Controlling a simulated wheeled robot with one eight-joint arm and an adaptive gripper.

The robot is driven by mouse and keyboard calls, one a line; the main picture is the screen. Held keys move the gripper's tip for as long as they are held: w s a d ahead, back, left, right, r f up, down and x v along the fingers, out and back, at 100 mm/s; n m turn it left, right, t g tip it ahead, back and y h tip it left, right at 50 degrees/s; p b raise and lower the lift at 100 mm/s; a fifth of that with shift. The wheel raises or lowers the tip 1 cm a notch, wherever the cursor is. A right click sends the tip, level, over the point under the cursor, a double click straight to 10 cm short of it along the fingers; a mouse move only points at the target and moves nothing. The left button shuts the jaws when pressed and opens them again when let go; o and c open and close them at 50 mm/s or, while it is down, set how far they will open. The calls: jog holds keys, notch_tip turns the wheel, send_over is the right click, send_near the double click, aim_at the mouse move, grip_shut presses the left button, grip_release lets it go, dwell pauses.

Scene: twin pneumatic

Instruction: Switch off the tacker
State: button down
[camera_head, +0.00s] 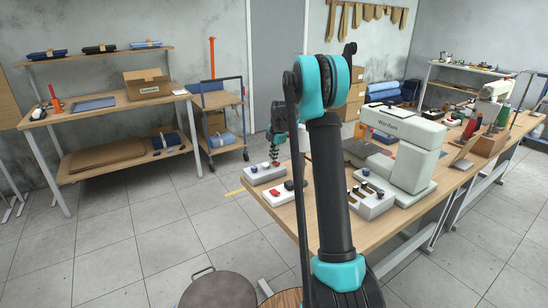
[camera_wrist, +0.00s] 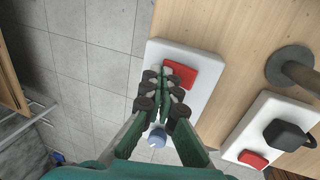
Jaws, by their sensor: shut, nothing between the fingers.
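No label in view names the tacker. A white control box (camera_wrist: 200,55) with a red button (camera_wrist: 187,74) and a blue-grey knob (camera_wrist: 157,138) lies under my gripper (camera_wrist: 168,76) in the wrist view. My gripper is shut and empty, its fingertips over the red button's left side; contact cannot be told. In the head view my gripper (camera_head: 275,161) points down at this box (camera_head: 262,176) at the table's far left corner. A second white box (camera_wrist: 262,122) has a black knob (camera_wrist: 285,135) and a red button (camera_wrist: 253,159); it also shows in the head view (camera_head: 285,200).
A stool (camera_head: 218,291) stands left of my arm.

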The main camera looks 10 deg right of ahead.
jog(key=shift+s+d+r, duration=0.1)
jog(key=shift+s, duration=0.2)
jog(key=shift+s+d+r, duration=0.1)
jog(key=shift+s+d, duration=0.15)
jog(key=shift+s, duration=0.3)
jog(key=shift+r, duration=0.1)
jog(key=v, duration=1.1)
jog(key=shift+r, duration=0.35)
jog(key=shift+s, duration=0.1)
